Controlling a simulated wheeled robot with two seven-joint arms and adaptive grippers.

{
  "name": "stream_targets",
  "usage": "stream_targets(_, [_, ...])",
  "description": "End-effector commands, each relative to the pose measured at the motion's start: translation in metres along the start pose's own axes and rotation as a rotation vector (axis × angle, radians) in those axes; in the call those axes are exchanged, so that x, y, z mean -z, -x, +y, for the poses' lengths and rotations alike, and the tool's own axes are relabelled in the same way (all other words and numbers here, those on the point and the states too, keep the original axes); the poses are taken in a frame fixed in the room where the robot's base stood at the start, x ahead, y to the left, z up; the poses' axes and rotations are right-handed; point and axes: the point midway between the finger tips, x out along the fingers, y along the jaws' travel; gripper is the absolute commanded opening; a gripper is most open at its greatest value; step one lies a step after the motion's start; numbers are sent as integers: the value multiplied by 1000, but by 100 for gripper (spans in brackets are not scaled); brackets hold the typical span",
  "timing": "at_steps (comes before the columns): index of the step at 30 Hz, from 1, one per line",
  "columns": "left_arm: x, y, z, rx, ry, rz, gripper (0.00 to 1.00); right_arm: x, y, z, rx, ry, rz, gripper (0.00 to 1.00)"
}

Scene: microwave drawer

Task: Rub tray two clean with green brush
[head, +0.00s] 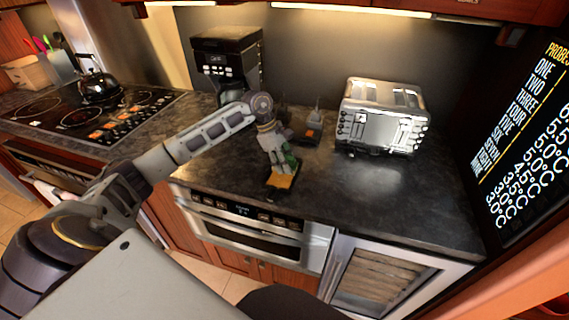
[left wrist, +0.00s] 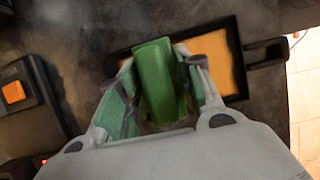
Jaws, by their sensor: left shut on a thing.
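My left gripper (head: 284,164) is shut on a green brush (left wrist: 155,75) and holds it over the counter. In the left wrist view the green block sits between the two fingers (left wrist: 163,85). Right under it is a small black tray with an orange-yellow inside (head: 284,182), which also shows in the left wrist view (left wrist: 228,58). The tray has a short black handle. The gripper covers part of the tray, and I cannot tell whether the brush touches it. No number shows on the tray. My right gripper is not in view.
A black object with an orange square (head: 308,136) stands behind the gripper; it also shows in the left wrist view (left wrist: 14,92). A toaster (head: 381,118) is to the right, a coffee maker (head: 226,62) behind. The counter's front edge is close to the tray.

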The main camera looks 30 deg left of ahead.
Motion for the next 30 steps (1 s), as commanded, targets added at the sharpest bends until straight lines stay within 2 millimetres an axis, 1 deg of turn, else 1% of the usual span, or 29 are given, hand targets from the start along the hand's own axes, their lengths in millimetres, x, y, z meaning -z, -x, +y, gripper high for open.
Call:
stream_targets(5, [0,0,8,-1,1,0,5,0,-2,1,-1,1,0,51])
stream_targets(9, [0,0,12,0,1,1,5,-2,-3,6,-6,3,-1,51])
stream_targets(15, [0,1,12,0,1,1,5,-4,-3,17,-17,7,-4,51])
stream_targets(18, [0,1,12,0,0,1,5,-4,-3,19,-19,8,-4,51])
stream_targets(23, [0,1,14,-1,0,0,5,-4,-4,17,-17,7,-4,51])
stream_targets(30, [0,0,22,-1,0,-1,5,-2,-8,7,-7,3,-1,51])
